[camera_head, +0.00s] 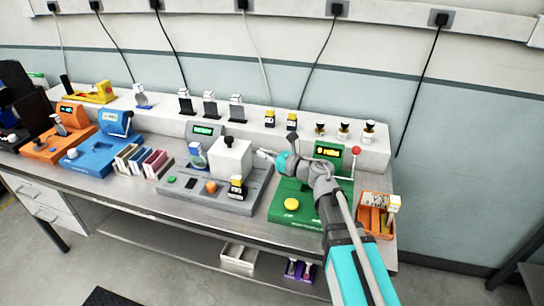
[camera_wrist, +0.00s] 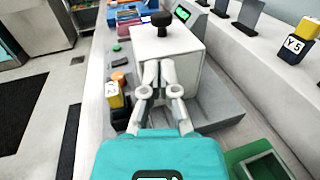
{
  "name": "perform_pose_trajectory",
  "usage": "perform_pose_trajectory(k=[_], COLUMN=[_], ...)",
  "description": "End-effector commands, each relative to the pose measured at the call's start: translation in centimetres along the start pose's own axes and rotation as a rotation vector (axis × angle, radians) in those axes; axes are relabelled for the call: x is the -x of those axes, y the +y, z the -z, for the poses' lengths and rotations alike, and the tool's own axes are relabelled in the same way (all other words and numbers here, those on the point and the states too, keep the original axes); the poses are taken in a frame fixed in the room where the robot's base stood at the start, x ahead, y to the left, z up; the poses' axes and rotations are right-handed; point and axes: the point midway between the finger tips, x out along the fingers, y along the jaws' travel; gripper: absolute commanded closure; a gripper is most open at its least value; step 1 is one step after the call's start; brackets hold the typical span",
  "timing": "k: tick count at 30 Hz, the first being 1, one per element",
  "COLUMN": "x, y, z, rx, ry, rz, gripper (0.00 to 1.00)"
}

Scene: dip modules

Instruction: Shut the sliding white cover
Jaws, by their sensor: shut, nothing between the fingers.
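The white cover (camera_head: 231,160) is a box-shaped block with a black knob on top, standing on the grey module (camera_head: 207,198). In the wrist view the cover (camera_wrist: 180,58) is straight ahead, with its knob (camera_wrist: 161,20) at the top. My gripper (camera_head: 262,153) is at the right side of the cover, its fingers pointing left towards it. In the wrist view the shut, empty fingertips (camera_wrist: 158,68) overlap the cover's near face; I cannot tell whether they touch. What lies under the cover is hidden.
A yellow-and-black block (camera_head: 237,187) stands on the grey module's front right, beside an orange button (camera_head: 211,187). The green module (camera_head: 293,205) with a yellow button lies under my arm. A blue module (camera_head: 97,150) and small bins (camera_head: 145,160) are left. A shelf runs behind.

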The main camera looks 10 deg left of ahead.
Motion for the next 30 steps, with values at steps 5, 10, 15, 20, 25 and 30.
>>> perform_pose_trajectory(k=[5,10,15,20,25,30], x=[-3.0,-5.5,-7.7,-9.0,-9.5,-9.5], y=[-0.2,-0.2,-0.1,-0.1,-0.1,-0.1], z=[0.0,0.0,0.0,0.0,0.0,0.0], rx=[0.0,0.0,0.0,0.0,0.0,0.0], ry=[0.0,0.0,0.0,0.0,0.0,0.0], rz=[-0.001,-0.001,0.001,0.002,0.004,0.004], gripper=[1.0,1.0,1.0,1.0,1.0,1.0])
